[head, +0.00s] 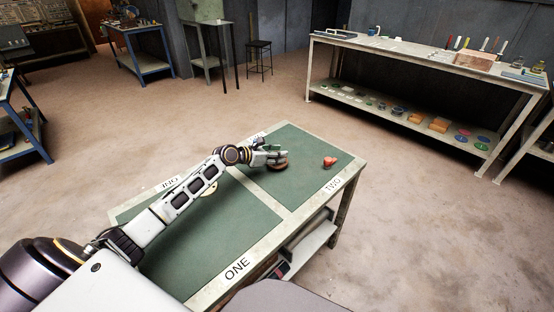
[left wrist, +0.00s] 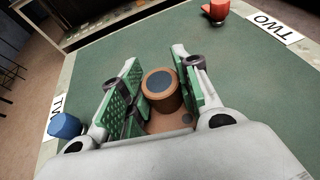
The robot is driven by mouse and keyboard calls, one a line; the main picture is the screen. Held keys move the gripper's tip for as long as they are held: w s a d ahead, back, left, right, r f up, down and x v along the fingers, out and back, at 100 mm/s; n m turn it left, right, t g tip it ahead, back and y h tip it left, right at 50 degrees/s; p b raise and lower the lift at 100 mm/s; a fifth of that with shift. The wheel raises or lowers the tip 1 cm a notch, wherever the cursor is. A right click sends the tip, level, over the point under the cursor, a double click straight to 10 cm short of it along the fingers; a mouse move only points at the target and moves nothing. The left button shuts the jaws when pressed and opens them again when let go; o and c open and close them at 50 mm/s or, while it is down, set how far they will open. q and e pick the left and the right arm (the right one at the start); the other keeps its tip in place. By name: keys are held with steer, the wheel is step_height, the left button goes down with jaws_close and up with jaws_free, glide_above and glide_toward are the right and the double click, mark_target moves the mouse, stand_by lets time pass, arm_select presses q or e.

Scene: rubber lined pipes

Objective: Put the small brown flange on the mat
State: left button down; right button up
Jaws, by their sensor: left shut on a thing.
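The small brown flange (left wrist: 160,88) is between the fingers of my left gripper (left wrist: 152,92). It has a brown round neck with a dark top and a wider brown base. In the head view the flange (head: 278,166) shows just below my left gripper (head: 270,156), over the far right green mat section (head: 300,190) marked TWO. My left gripper is shut on it. I cannot tell whether its base touches the mat. My right gripper is not in view.
A red piece (head: 329,162) stands on the same section, to the right. A blue piece (left wrist: 66,125) shows beside the gripper in the left wrist view. A pale tan piece (head: 208,189) is on section ONE, partly behind my arm. A shelf bench (head: 420,52) stands behind.

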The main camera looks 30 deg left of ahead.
arm_select(q)
steer(key=shift+f, duration=0.9)
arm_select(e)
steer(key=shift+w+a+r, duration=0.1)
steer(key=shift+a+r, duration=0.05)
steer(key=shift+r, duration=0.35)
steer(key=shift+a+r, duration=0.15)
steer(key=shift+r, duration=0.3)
arm_select(q)
steer(key=c, duration=1.1)
jaws_free()
steer(key=shift+f, duration=0.1)
steer(key=shift+o, duration=0.2)
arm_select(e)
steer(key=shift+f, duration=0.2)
